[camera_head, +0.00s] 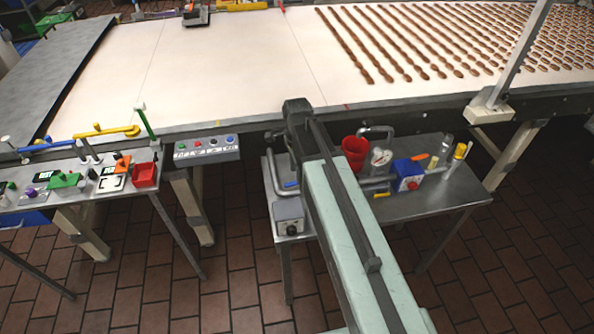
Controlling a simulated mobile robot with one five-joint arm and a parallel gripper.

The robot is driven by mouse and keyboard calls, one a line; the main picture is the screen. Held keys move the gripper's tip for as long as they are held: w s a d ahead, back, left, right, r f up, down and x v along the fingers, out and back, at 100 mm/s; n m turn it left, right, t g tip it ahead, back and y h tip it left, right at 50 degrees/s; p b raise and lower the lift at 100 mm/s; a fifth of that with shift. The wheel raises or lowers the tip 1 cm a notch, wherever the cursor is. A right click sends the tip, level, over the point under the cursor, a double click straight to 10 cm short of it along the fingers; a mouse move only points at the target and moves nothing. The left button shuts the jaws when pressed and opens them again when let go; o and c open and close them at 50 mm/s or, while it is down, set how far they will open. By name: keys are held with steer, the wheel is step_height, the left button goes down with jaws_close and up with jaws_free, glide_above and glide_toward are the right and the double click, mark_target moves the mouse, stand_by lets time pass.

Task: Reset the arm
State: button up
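My own arm (345,225) reaches from the bottom edge up over the small metal table, as a long pale green link with a dark bar along its top. It ends in a dark joint (297,112) just short of the conveyor's front edge. No gripper fingers show; whatever lies beyond or below the dark joint is hidden. I cannot see anything held.
The small metal table (435,196) holds a red cup (355,153), a blue-and-red box (407,174), pipes and a grey box (288,216). Behind runs a wide white conveyor (225,65) with brown rows at right. A tool-covered table (35,200) stands left.

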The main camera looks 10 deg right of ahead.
step_height(320, 180, up, 4)
steer(key=p, duration=0.2)
steer(key=shift+r+p, duration=0.2)
steer(key=shift+p, duration=0.2)
steer(key=shift+f, duration=0.15)
steer(key=s+d+f+n+b, duration=0.1)
steer(key=s+n, duration=0.3)
steer(key=n, duration=0.4)
steer(key=s+d+f+n+b, duration=0.1)
steer(key=s+f+n+b, duration=0.2)
steer(key=s+n, duration=0.2)
steer(key=n, duration=0.3)
steer(key=shift+d, duration=0.25)
steer(key=shift+s+f, duration=0.15)
steer(key=shift+c, duration=0.2)
